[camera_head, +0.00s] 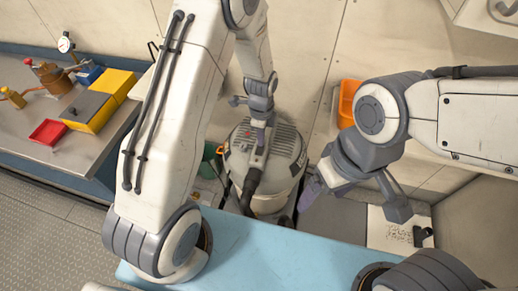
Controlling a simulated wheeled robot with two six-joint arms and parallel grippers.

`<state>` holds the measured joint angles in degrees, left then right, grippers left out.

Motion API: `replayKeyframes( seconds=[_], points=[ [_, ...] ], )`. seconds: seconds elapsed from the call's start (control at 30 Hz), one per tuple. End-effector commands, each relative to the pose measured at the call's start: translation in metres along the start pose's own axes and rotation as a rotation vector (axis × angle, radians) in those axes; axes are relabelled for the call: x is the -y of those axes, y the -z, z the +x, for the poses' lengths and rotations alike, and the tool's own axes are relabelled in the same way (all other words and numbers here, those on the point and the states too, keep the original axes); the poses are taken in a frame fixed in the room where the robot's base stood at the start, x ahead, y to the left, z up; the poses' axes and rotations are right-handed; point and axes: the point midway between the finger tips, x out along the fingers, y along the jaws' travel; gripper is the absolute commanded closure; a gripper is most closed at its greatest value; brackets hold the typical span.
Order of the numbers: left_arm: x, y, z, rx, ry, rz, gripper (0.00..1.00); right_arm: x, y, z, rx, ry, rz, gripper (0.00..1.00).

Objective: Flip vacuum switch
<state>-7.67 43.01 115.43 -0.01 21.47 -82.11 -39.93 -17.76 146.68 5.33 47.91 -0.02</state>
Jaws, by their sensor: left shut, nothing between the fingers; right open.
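The vacuum (287,150) is a grey-white canister with a ribbed top, standing on the floor beyond the light blue surface. A dark hose (250,188) comes off its front. A small red spot (248,133) shows on its top, left of my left gripper; I cannot tell whether it is the switch. My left gripper (260,146) is shut and empty, pointing down over the vacuum's top. I cannot tell whether it touches. My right gripper (352,198) is open and empty, right of the vacuum, with its fingers spread wide.
A workbench (75,150) at the left carries yellow boxes (110,90), a red tray (48,132) and a gauge (65,44). An orange bin (347,100) is behind my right arm. A speckled white panel (388,232) lies at the right. The light blue surface (270,250) is clear in front.

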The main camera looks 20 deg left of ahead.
Motion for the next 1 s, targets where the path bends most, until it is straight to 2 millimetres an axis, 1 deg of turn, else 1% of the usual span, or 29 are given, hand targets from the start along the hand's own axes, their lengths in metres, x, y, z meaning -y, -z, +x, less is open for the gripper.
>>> replayKeyframes(
  seconds=[0.1,0.23,1.0],
  points=[
    [-0.001,0.000,0.001,0.000,-0.002,0.000,1.00,0.000,0.000,0.000,0.000,0.000,0.000,0.15],
    [-0.001,0.000,-0.005,0.000,-0.002,0.000,1.00,0.000,0.000,-0.005,0.000,0.000,0.000,0.15],
    [-0.001,0.000,-0.067,0.000,-0.001,0.000,1.00,0.004,0.003,-0.056,0.000,0.000,0.000,0.15]
  ],
)
